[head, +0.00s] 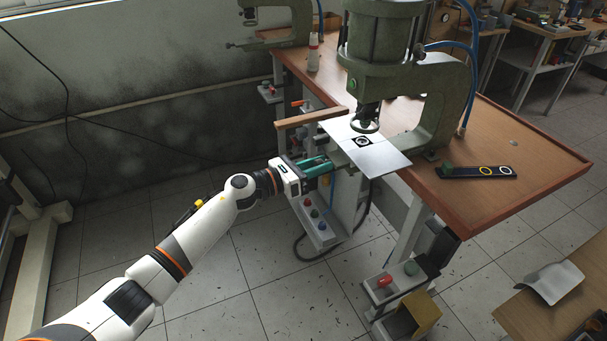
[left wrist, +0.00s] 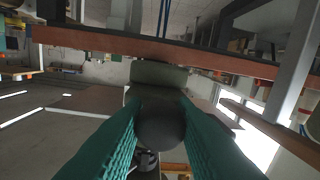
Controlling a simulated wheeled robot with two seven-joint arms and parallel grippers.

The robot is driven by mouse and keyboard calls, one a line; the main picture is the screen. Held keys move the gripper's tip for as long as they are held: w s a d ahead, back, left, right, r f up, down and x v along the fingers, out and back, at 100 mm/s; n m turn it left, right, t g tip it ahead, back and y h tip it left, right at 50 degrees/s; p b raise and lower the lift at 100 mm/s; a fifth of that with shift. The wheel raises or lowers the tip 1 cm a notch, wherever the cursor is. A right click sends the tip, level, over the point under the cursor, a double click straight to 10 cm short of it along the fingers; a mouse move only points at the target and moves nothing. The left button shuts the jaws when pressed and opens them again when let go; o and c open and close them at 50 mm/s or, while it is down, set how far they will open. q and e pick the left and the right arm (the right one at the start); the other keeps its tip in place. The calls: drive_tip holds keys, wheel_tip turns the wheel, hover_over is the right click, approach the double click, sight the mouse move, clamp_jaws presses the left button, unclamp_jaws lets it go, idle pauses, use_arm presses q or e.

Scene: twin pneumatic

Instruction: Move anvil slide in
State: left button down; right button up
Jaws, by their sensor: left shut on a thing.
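My left gripper (head: 326,166) reaches in from the left to the front of the green press (head: 384,35), just below the white plate (head: 378,155). Its green fingers are shut on a dark rounded knob, which shows between them in the left wrist view (left wrist: 160,124). Behind the knob is a grey-green block (left wrist: 158,75), which looks like the anvil slide's end. In the head view the gripper and the plate hide most of the slide. How far in it sits cannot be told. My right gripper is not in view.
The press stands on a brown workbench (head: 515,195). A dark panel with ring marks (head: 475,172) lies to its right. A wooden bar (head: 311,117) sticks out left of the plate. Pedal boxes (head: 318,225) stand below the bench. A second press (head: 270,18) is behind.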

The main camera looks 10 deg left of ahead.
use_arm(q)
drive_tip(key=c, duration=1.5)
unclamp_jaws()
drive_tip(key=shift+d+r, duration=0.1)
drive_tip(key=shift+c, duration=0.2)
drive_tip(key=o, duration=0.4)
drive_tip(key=shift+w+d, duration=0.1)
drive_tip(key=shift+w, duration=0.05)
drive_tip(key=b+v, duration=0.2)
drive_tip(key=v, duration=1)
